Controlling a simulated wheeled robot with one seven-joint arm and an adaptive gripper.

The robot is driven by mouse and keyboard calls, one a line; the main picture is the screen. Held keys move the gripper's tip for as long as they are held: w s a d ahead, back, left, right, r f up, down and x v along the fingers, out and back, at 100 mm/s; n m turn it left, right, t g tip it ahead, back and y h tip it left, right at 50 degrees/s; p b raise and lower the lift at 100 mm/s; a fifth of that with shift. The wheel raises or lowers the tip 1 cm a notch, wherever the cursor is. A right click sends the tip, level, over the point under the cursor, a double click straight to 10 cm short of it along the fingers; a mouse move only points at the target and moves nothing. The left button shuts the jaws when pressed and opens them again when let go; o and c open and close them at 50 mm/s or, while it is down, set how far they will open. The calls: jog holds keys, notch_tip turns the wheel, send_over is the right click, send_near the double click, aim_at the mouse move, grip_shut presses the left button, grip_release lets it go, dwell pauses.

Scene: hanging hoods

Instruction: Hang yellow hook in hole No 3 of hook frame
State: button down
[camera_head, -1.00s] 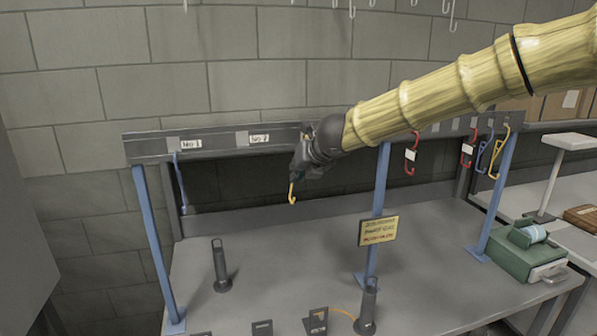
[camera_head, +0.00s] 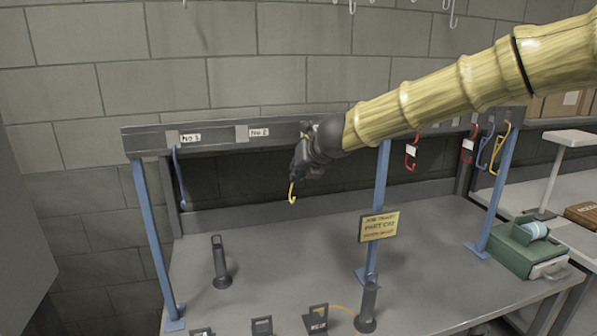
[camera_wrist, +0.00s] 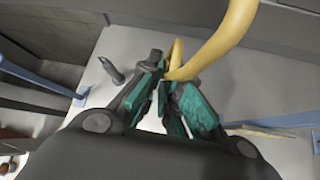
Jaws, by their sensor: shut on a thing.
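The yellow hook (camera_head: 292,193) is in my gripper (camera_head: 300,172), its curved lower end hanging below the fingers. In the wrist view the yellow hook (camera_wrist: 228,35) rises from between the teal finger pads of my gripper (camera_wrist: 168,85), which are shut on it. The hook frame (camera_head: 220,139) is a grey beam on blue posts. Labels No 1 (camera_head: 190,138) and No 2 (camera_head: 259,132) are readable on it. My gripper is at the beam just right of No 2. My arm hides the beam there, so hole No 3 cannot be seen.
A blue hook (camera_head: 179,178) hangs below No 1. Red hooks (camera_head: 411,153) and others hang on the right part of the beam. Dark upright holders (camera_head: 220,265) and a yellow sign (camera_head: 378,227) stand below. A green box (camera_head: 525,250) sits at right.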

jog(key=c, duration=1.5)
grip_release()
jog(key=shift+c, duration=0.2)
